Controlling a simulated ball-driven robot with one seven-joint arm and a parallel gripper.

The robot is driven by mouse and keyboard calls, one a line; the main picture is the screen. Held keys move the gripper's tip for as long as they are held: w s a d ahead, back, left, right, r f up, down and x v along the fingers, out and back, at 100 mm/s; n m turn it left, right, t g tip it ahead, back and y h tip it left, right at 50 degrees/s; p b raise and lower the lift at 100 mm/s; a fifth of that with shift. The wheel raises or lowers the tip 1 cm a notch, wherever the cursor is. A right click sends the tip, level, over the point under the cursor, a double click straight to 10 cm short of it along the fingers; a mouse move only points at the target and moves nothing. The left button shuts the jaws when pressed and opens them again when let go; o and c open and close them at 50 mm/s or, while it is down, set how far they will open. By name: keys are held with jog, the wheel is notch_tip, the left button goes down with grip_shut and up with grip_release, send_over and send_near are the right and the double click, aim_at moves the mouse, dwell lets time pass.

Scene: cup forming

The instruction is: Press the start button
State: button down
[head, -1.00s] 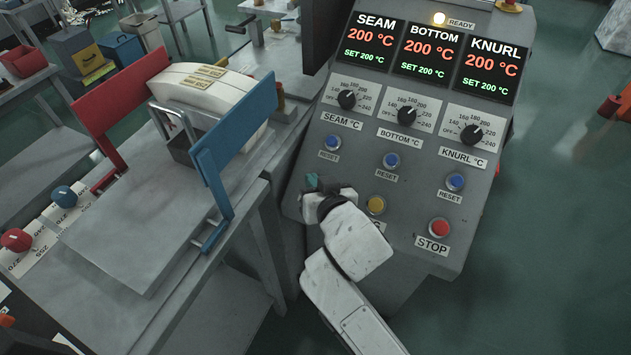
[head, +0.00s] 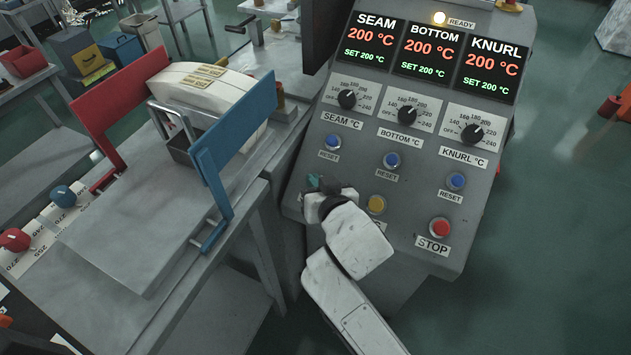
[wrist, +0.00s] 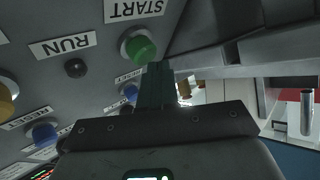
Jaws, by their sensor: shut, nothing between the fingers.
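The green start button (wrist: 138,46) shows in the wrist view, below its upside-down START label (wrist: 136,8). My gripper (wrist: 158,70) is shut and empty, with its dark teal fingertips just beside the button's lower right edge in that view. I cannot tell whether they touch it. In the head view my gripper (head: 313,183) is at the lower left of the grey control panel (head: 400,270). My wrist covers part of the lower row of controls there, and I cannot make out the start button clearly.
A yellow button (head: 376,204) and a red STOP button (head: 440,228) lie to the right of my gripper. Blue reset buttons (head: 391,160) and dials sit above. A bench with a blue guard plate (head: 237,130) stands close on the left. The displays read 200 °C.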

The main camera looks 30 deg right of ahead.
jog(key=shift+w+d+f, duration=0.15)
jog(key=shift+d+f, duration=0.1)
jog(key=shift+f, duration=0.2)
dwell(0.5)
jog(key=shift+r, duration=0.1)
jog(key=shift+s+a+r+p, duration=0.35)
jog(key=shift+a+r, duration=0.15)
jog(key=shift+r, duration=0.2)
jog(key=r+p, duration=0.1)
jog(key=s+a+r+p, duration=0.1)
jog(key=a+r+p, duration=0.1)
jog(key=r, duration=0.1)
jog(key=shift+s+a, duration=0.15)
jog(key=shift+s, duration=0.15)
dwell(0.4)
dwell(0.7)
